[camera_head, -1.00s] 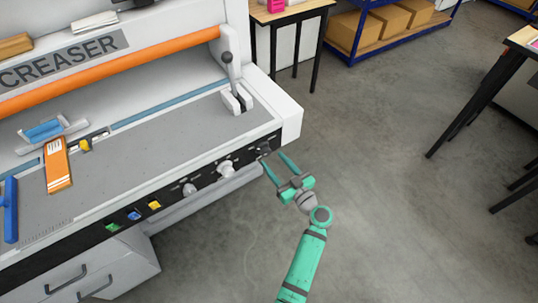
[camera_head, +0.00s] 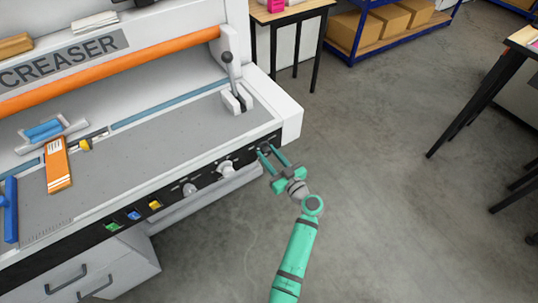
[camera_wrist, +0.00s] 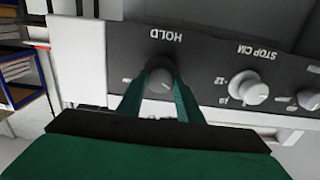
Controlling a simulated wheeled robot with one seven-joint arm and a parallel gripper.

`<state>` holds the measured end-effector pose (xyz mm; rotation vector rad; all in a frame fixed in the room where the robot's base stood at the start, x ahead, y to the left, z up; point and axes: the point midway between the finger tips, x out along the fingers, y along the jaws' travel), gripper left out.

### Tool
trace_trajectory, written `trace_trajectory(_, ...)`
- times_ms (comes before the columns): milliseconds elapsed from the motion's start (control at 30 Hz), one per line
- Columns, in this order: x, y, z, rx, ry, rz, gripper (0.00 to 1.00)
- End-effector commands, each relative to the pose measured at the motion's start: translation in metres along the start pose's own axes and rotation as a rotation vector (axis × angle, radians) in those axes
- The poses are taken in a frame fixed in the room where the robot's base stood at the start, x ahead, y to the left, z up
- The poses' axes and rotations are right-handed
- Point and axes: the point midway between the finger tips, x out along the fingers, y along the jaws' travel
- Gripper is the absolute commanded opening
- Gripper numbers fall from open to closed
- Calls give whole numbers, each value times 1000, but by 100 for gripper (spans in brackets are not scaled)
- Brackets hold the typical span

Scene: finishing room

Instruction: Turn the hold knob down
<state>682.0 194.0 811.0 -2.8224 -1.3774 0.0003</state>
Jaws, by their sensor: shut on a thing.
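The hold knob (camera_wrist: 160,80) is a dark round knob with a grey face, under the upside-down word HOLD in the wrist view. It sits at the right end of the creaser's black front panel (camera_head: 175,185). My gripper (camera_head: 266,149) is at that end of the panel in the head view. In the wrist view its two green fingers (camera_wrist: 160,88) lie on both sides of the knob and are shut on it. In the head view the fingers mostly hide the knob.
A white stop knob (camera_wrist: 248,88) marked STOP CM is beside the hold knob. It also shows in the head view (camera_head: 226,168). Coloured buttons (camera_head: 134,215) are farther left on the panel. A lever (camera_head: 230,75) stands on the machine bed. The floor (camera_head: 385,200) to the right is clear.

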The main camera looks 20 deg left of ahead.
Motion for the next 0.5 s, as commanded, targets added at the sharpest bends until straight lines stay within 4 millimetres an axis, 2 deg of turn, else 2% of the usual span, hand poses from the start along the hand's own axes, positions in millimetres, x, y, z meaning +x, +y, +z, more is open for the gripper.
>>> trace_trajectory(267, 0, 0, 0, 57, -1, 0, 10)
trace_trajectory(500, 0, 1, 1, 216, -1, 0, 10)
